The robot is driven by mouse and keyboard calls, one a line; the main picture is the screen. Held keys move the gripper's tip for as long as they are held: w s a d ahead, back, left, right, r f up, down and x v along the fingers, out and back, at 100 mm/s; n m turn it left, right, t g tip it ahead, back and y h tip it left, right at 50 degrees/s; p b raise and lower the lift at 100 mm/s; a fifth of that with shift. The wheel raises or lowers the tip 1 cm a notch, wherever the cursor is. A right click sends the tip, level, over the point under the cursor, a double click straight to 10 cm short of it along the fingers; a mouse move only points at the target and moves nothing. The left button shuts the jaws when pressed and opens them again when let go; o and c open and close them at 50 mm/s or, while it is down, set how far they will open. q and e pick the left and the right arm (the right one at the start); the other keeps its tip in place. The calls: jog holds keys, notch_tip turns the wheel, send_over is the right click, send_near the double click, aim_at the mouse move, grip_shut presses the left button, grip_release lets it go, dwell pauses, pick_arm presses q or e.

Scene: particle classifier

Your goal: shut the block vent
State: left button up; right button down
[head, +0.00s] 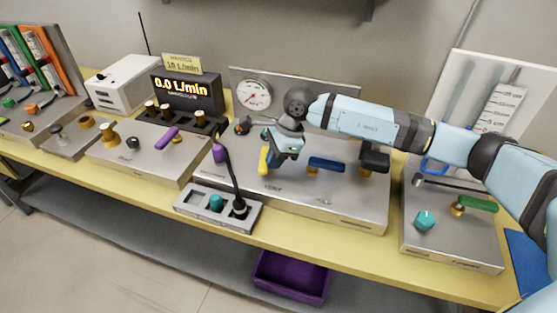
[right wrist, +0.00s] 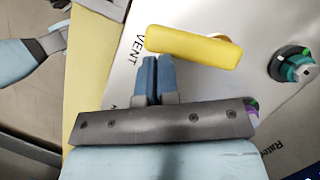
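The vent is a yellow lever handle (head: 263,160) on the middle metal block (head: 310,200), behind the printed VENT label. In the head view the handle points roughly toward the front edge of the block. In the right wrist view the yellow handle (right wrist: 195,47) lies across the picture, just beyond my fingertips. My right gripper (head: 280,160) is just right of the handle. Its two blue fingers (right wrist: 157,62) are together with nothing between them, close to the handle's label-side end. I cannot tell whether they touch it.
A blue lever (head: 327,165) sits right of the gripper on the same block. A round gauge (head: 254,94) stands behind. A grey tray (head: 218,208) with a black corded plug (head: 239,208) is in front. A teal knob (right wrist: 300,68) is right of the handle.

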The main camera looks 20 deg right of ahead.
pick_arm(q)
jog(key=shift+w+d+r, duration=0.1)
jog(key=shift+d+r, duration=0.05)
pick_arm(e)
jog(key=shift+a+f, duration=0.1)
jog(key=shift+a, duration=0.15)
pick_arm(q)
jog(key=shift+f, duration=0.2)
